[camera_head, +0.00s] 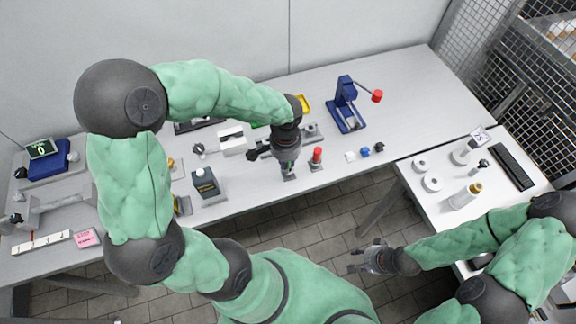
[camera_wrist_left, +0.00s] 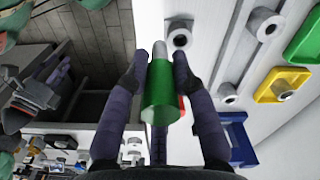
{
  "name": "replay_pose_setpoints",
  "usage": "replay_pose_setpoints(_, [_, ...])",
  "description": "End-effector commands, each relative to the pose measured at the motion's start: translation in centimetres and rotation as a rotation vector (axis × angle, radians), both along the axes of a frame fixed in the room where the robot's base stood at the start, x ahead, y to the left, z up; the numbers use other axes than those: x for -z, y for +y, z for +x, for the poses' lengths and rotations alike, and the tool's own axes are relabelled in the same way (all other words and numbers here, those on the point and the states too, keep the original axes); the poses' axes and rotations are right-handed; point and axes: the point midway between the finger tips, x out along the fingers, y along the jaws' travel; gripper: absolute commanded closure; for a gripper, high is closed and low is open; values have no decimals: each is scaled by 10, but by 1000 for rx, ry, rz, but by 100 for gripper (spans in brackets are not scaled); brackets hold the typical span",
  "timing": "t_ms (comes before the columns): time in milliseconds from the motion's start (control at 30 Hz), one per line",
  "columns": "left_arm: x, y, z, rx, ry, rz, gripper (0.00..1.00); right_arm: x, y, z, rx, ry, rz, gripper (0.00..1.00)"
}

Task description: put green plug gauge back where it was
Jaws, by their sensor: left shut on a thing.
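The green plug gauge (camera_wrist_left: 162,98) is between the fingers of my left gripper (camera_wrist_left: 160,85) in the left wrist view. The gripper is shut on its green handle, and its grey end points toward a grey block with a round hole (camera_wrist_left: 180,38). I cannot tell whether the tip touches the block. In the head view, my left gripper (camera_head: 288,165) is over the table's front edge, just left of the red plug gauge (camera_head: 317,155), and mostly hides the green one. My right gripper (camera_head: 358,258) is open and empty over the floor.
A blue press (camera_head: 346,108) with a red-knobbed lever stands at the back right. A side table (camera_head: 440,200) holds rings and cylinders.

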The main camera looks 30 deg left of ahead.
Motion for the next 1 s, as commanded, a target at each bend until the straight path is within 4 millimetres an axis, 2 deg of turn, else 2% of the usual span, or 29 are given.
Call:
replay_pose_setpoints(33, [13,2,6,-1,6,0,100,5,0,0,0,0,0,60])
replay_pose_setpoints(233, [33,9,24,0,2,0,100,10,0,0,0,0,0,60])
replay_pose_setpoints(467, [43,12,32,-1,1,-1,100,12,0,0,0,0,0,60])
replay_pose_setpoints(700, [75,13,35,0,3,1,100,21,0,0,0,0,0,60])
replay_pose_setpoints(1000, [77,13,35,0,1,0,100,21,0,0,0,0,0,60])
